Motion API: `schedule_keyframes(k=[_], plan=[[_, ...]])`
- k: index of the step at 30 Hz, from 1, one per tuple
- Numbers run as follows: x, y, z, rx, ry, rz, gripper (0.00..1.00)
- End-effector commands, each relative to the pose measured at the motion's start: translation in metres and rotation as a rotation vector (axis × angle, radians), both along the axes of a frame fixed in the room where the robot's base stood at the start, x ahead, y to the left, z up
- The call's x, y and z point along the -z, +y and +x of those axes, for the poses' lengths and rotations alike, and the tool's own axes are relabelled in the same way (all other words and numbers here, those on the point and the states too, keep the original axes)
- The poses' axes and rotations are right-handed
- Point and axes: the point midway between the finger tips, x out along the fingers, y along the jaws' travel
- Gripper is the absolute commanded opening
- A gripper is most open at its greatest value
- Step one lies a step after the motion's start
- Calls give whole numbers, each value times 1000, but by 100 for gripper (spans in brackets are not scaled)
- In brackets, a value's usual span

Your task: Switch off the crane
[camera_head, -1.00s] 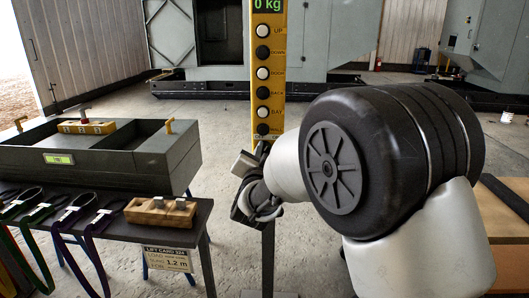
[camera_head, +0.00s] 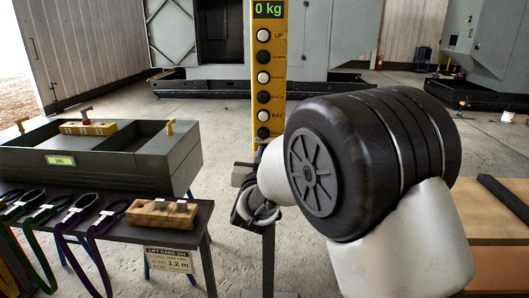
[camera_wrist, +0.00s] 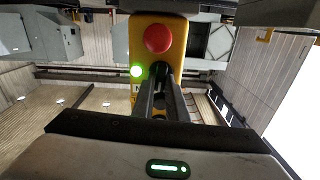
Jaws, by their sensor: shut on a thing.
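The crane's yellow control pendant (camera_head: 268,75) hangs upright in the middle of the head view. It has a column of black and white buttons and a green display (camera_head: 268,9) reading 0 kg. In the wrist view the yellow end of the pendant (camera_wrist: 136,40) carries a red round button (camera_wrist: 158,39), a lit green lamp (camera_wrist: 137,71) and a black knob (camera_wrist: 160,70). My gripper (camera_wrist: 160,88) is shut on the black knob, its fingers partly hiding it. In the head view my gripper (camera_head: 243,178) is at the pendant's lower end, partly hidden by my arm.
A dark table (camera_head: 203,222) at left holds a grey open case (camera_head: 100,175), several straps (camera_head: 75,220) and a wooden block (camera_head: 160,214). A wooden surface (camera_head: 500,225) is at right. Large grey enclosures (camera_head: 210,60) stand behind on open concrete floor.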

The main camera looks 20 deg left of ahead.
Motion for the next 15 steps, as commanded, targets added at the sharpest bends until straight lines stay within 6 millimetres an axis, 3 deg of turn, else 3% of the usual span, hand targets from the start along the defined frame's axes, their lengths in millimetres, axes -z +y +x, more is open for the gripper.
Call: schedule_keyframes(k=[15], plan=[[-1,3,-1,0,-103,-430,0]])
